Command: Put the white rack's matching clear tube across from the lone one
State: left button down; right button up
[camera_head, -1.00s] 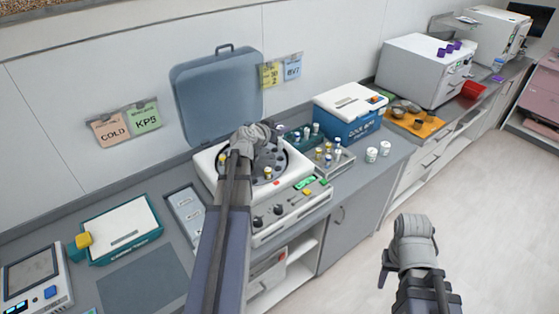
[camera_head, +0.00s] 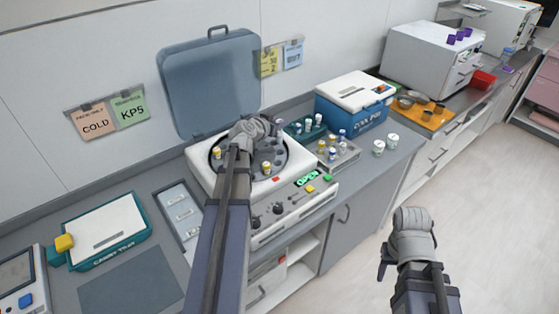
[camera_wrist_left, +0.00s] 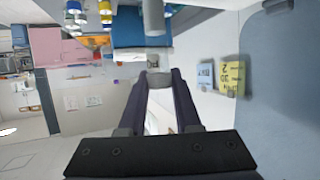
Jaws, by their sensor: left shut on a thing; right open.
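The open centrifuge (camera_head: 203,172) stands on the counter with its grey lid raised. Its dark rotor shows a yellow-capped tube (camera_head: 266,167) at the front and another yellow cap (camera_head: 217,152) at the left. My left gripper (camera_head: 256,130) is above the back of the rotor. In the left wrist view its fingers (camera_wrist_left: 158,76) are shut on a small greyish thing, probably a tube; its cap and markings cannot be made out. The pale rack (camera_head: 347,160) right of the centrifuge holds several yellow- and blue-capped tubes. My right gripper (camera_head: 413,220) is open over the floor.
A teal rack (camera_head: 292,131) with white-capped tubes stands behind the pale rack. A blue cool box (camera_head: 362,117) and two white jars (camera_head: 379,148) are further right. The raised lid (camera_head: 210,85) stands close behind my left gripper. The centrifuge display (camera_head: 308,179) reads OPEN.

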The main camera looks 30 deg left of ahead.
aim_at(280, 144)
pick_arm(q)
jog(key=shift+f+b, duration=4.95)
jog(key=shift+f, duration=0.15)
jog(key=shift+r, duration=0.15)
jog(key=c, duration=1.1)
grip_release()
jog(key=shift+f, duration=0.2)
jog(key=o, duration=0.5)
jog(key=shift+r, duration=0.1)
